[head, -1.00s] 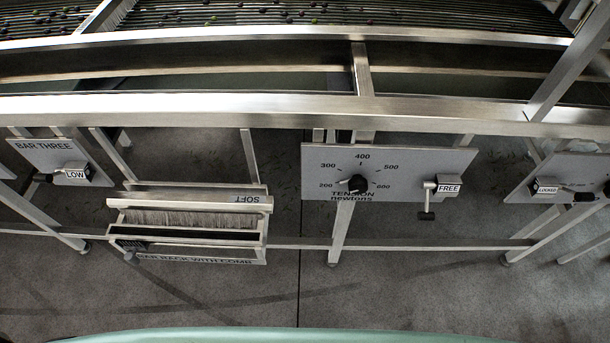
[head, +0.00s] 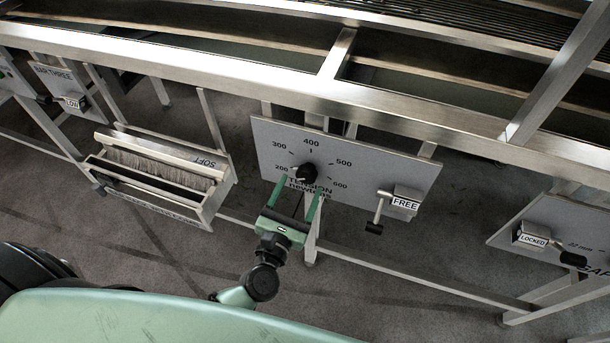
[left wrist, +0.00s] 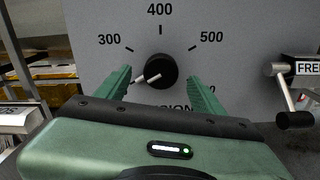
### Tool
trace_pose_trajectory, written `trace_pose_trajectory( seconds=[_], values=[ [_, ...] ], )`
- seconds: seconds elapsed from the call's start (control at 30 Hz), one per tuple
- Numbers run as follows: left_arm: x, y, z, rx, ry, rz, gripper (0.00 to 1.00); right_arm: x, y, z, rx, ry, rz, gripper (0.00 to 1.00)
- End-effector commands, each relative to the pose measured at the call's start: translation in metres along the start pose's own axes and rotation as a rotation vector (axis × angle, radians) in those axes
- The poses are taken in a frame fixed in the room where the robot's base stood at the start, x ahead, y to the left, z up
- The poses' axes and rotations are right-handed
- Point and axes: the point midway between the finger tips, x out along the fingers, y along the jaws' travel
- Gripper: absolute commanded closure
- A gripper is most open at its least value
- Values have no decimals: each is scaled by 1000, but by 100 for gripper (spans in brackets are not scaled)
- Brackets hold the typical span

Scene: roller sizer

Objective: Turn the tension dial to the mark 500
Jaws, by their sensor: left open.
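The tension dial (head: 306,173) is a round black knob on a grey panel (head: 405,168) marked 200 to 600. In the left wrist view the dial (left wrist: 162,70) has a white pointer aimed down-left, toward the 200 end. The 500 mark (left wrist: 211,37) lies up-right of the knob. My left gripper (head: 299,188), with green fingers, is open just in front of the dial. In the left wrist view its fingers stand on either side of the knob, with gaps visible; I cannot tell how deep they reach. My right gripper is not in view.
A lever with a FREE label (head: 403,203) sticks out right of the dial. A brush rack (head: 160,175) stands to the left. A LOCKED lever (head: 533,239) is at far right. A steel beam (head: 240,85) runs above the panel.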

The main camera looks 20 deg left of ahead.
Motion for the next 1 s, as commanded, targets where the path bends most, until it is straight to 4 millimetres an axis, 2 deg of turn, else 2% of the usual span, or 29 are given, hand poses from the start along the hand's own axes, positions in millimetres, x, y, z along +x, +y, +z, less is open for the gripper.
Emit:
trace_pose_trajectory(
  seconds=[0.1, 0.3, 0.63, 0.8, 0.87, 1.0],
  values=[
    [21, 0, 2, 2, -1, 0, 32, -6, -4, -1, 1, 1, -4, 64],
    [41, 0, 1, 2, 0, -1, 32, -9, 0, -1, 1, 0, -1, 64],
    [45, -1, -1, 4, 2, -2, 32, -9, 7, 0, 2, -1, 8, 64],
    [45, -1, -1, 4, 2, -2, 79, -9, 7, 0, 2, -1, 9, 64],
    [45, -1, -1, 4, 2, -2, 94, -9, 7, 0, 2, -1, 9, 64],
    [45, -1, -1, 8, 2, -2, 94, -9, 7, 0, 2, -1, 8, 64]
  ],
)
